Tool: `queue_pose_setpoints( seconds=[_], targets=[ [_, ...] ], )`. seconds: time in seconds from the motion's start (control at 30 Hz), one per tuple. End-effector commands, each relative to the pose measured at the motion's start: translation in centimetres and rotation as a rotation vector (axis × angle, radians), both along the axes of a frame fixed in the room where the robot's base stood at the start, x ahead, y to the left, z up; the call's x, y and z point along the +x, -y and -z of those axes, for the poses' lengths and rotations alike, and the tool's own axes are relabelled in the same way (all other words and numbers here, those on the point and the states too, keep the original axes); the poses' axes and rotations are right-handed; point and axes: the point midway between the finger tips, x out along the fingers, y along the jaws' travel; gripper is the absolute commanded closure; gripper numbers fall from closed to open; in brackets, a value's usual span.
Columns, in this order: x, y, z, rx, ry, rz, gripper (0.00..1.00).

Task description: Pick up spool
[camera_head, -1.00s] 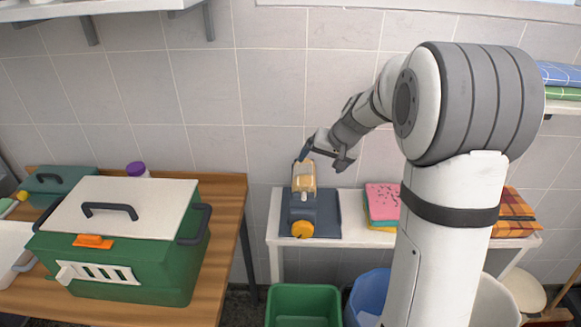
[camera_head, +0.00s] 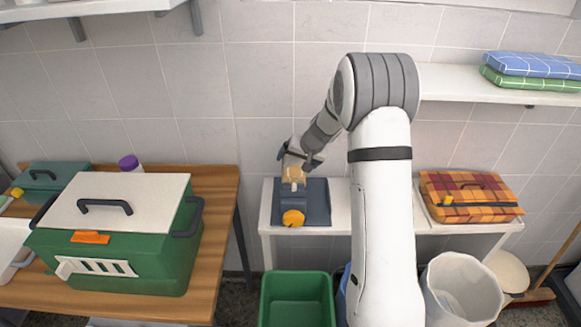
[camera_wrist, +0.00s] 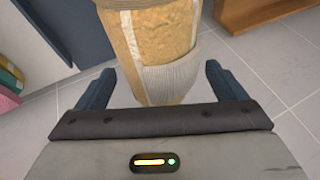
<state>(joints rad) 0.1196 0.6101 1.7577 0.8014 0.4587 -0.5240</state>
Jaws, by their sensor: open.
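A tan, rounded thing with pale bands, which I take to be the spool, shows at the blue-grey device (camera_head: 315,203) with an orange knob (camera_head: 293,218). In the head view the spool (camera_head: 293,174) is partly hidden by my gripper (camera_head: 300,156). In the wrist view the spool (camera_wrist: 165,50) stands large between my two dark blue fingers, its top cut off by the frame. My gripper (camera_wrist: 158,75) is open around it, with a gap showing on each side. I cannot tell whether the spool touches the device.
The device is on a white table (camera_head: 345,215) against the tiled wall. A plaid case (camera_head: 485,188) lies at its right. A green bin (camera_head: 298,283) and a white bin (camera_head: 465,290) stand below. A green carrier (camera_head: 125,265) is on the wooden table at left.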

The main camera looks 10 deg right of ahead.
Motion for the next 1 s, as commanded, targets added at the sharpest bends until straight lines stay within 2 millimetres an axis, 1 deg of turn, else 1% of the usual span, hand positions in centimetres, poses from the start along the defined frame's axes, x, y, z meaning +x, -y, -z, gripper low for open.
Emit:
queue_pose_setpoints(
  seconds=[0.23,0.27,0.83,1.0],
  targets=[
    [0.09,0.06,0.18,-0.001,0.0,0.002,0.09],
    [0.09,0.07,0.19,-0.001,0.0,0.002,0.11],
    [0.05,0.19,0.23,-0.001,0.0,0.003,0.57],
    [0.04,0.22,0.24,-0.001,-0.001,0.004,0.58]
  ],
)
